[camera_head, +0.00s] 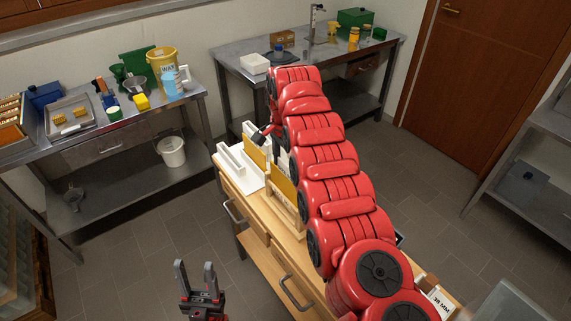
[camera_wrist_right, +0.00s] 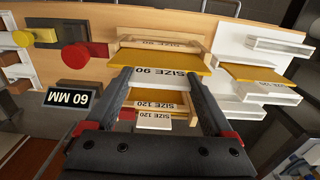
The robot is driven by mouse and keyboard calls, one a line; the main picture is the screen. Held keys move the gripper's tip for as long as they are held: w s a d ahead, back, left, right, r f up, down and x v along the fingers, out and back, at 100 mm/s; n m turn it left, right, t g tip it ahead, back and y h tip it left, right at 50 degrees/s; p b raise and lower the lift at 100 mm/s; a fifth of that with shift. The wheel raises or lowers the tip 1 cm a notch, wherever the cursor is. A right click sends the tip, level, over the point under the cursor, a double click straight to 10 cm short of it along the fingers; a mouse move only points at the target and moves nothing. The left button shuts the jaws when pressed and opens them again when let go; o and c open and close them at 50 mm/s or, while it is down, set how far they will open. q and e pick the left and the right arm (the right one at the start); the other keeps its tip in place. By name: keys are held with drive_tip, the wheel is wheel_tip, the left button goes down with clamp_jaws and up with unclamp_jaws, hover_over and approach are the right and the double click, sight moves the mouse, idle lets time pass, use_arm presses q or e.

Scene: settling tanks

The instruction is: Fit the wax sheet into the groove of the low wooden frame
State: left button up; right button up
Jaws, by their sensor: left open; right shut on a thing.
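A yellow wax sheet (camera_wrist_right: 150,60) lettered SIZE 90 shows at my right fingertips in the right wrist view. My right gripper (camera_wrist_right: 160,82) is shut on it. A wooden frame (camera_wrist_right: 160,42) marked SIZE 90 lies along the sheet's far edge; I cannot tell whether the sheet sits in its groove. Another piece marked SIZE 120 (camera_wrist_right: 153,107) shows between my fingers. In the head view the wooden frame (camera_head: 302,208) and upright yellow sheet (camera_head: 282,187) are partly hidden by my right arm. My left gripper (camera_head: 196,268) is open and empty, in front of the workbench.
White holders (camera_head: 237,168) with another yellow sheet (camera_head: 255,154) stand at the workbench's left end. A 60 MM sign (camera_wrist_right: 72,98) and a red knob (camera_wrist_right: 76,56) show in the wrist view. Steel tables (camera_head: 120,135) stand behind. Floor left of the workbench is clear.

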sight(285, 175)
drive_tip(key=shift+f+b, duration=0.95)
drive_tip(key=shift+f, duration=0.45)
drive_tip(key=shift+f+b, duration=1.35)
drive_tip(key=shift+f, duration=1.15)
drive_tip(key=o, duration=1.6)
drive_tip(key=shift+c, duration=0.2)
drive_tip(key=shift+r, duration=0.6)
wheel_tip(285, 175, up, 5)
drive_tip(key=shift+w+d+f+p, duration=0.1)
drive_tip(key=shift+f+p, duration=0.05)
drive_tip(key=shift+p, duration=0.15)
wheel_tip(285, 175, up, 12)
drive_tip(key=p, duration=1.2)
drive_tip(key=shift+f, duration=0.2)
drive_tip(key=shift+f, duration=0.1)
